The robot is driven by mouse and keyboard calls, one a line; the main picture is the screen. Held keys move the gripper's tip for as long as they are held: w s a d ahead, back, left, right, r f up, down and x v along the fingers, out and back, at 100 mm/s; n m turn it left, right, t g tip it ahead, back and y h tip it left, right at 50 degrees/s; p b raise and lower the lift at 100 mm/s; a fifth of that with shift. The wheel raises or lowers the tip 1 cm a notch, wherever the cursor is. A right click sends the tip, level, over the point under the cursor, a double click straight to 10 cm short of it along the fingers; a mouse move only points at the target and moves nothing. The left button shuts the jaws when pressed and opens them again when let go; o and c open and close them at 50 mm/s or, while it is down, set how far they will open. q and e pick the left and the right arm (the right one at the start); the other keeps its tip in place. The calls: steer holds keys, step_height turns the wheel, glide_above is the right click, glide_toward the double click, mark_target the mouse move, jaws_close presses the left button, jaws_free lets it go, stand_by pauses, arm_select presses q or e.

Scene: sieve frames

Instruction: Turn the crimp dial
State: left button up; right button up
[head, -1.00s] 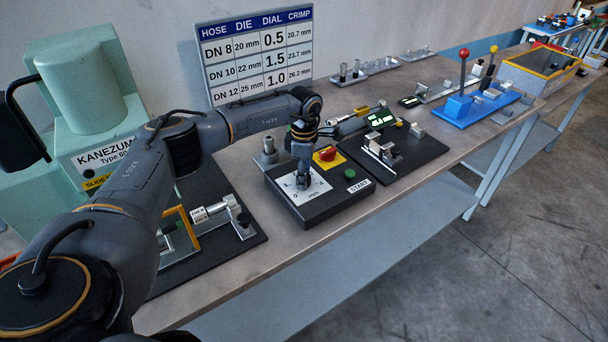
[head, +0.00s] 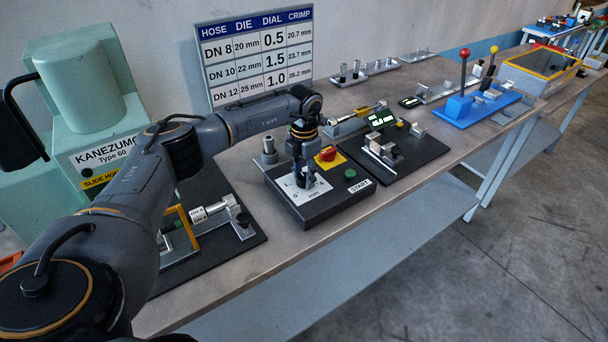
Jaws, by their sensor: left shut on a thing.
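The crimp dial sits on a white scale plate (head: 313,192) marked in mm, on top of a dark control box (head: 322,209). My left gripper (head: 305,182) points straight down over the plate and is shut on the dial. The fingers hide most of the dial, so its pointer and setting cannot be read. Beside it on the box are a red knob (head: 328,154) on a yellow plate and a green button (head: 350,174) by a START label (head: 360,187). My right gripper is not in view.
A chart (head: 256,57) of hose, die, dial and crimp values stands behind. A green machine (head: 85,90) is at left, a fixture with a hose fitting (head: 210,211) in front. A black measuring board (head: 395,150) and blue lever stand (head: 478,105) are to the right.

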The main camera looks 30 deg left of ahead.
mark_target(303, 176)
arm_select(q)
steer(key=n, duration=0.5)
steer(key=shift+r+n, duration=0.1)
steer(key=shift+n, duration=0.2)
steer(key=n+p, duration=0.1)
steer(key=n, duration=0.3)
steer(key=n+p, duration=0.1)
steer(key=n, duration=0.4)
steer(key=shift+a+n, duration=0.1)
steer(key=shift+n, duration=0.3)
steer(key=n+p, duration=0.1)
steer(key=n, duration=0.3)
steer(key=shift+n+p, duration=0.3)
steer(key=o, duration=1.2)
step_height(303, 176, up, 12)
steer(key=shift+f, duration=0.1)
